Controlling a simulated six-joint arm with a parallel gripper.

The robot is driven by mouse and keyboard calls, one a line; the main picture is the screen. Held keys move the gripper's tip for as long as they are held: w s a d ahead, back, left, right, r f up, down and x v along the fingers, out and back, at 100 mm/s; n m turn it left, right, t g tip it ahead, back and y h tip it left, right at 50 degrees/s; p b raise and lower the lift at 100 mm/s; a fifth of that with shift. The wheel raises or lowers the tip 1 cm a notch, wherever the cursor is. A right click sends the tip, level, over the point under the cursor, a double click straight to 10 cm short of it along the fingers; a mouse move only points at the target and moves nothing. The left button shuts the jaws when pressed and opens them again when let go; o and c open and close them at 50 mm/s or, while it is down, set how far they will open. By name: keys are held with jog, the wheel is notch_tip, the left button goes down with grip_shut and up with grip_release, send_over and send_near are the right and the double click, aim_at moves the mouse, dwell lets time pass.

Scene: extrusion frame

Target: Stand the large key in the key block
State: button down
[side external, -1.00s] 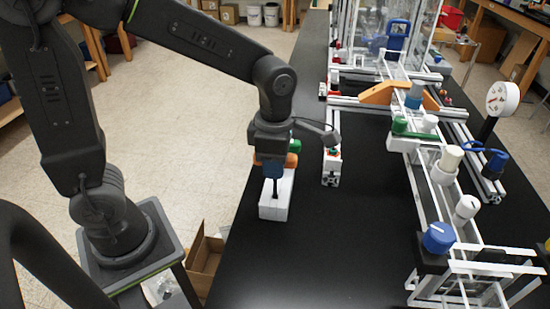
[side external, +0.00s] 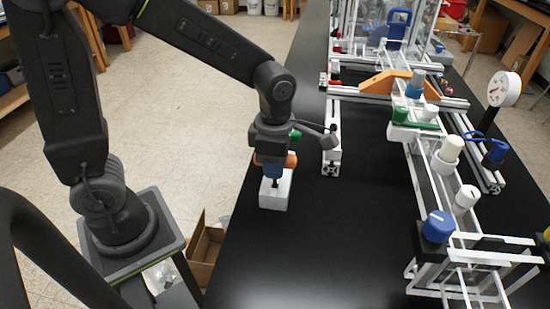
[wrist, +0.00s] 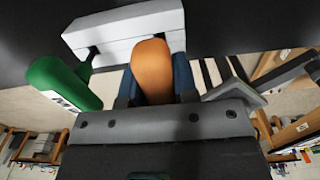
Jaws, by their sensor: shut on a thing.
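The white key block (side external: 277,196) stands on the black bench below my gripper; it also shows at the top of the wrist view (wrist: 125,32). My gripper (side external: 271,170) points down just above the block, its blue fingers shut on the orange-handled key (wrist: 152,68), which I take as the large key. The orange handle also shows beside the fingers in the side view (side external: 291,160). The key's dark shaft reaches down to the block's top; how deep it sits is hidden. A green-handled key (wrist: 62,84) is beside it, its shaft meeting the block.
A white extrusion rail (side external: 331,158) ends close to the right of my gripper. The extrusion frame with a blue knob (side external: 438,226) and valves stands further right. The bench's left edge is close to the block.

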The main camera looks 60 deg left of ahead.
jog(key=shift+f, duration=0.2)
jog(key=c, duration=0.8)
grip_release()
notch_tip(320, 180, up, 14)
jog(key=s+a+f+m+t, duration=0.1)
jog(key=s+m, duration=0.4)
jog(key=m, duration=0.8)
jog(key=s+a+f+m+t, duration=0.1)
jog(key=s+a+m+t, duration=0.3)
jog(key=m, duration=1)
jog(key=shift+s+f+t, duration=0.3)
jog(key=shift+s, duration=0.25)
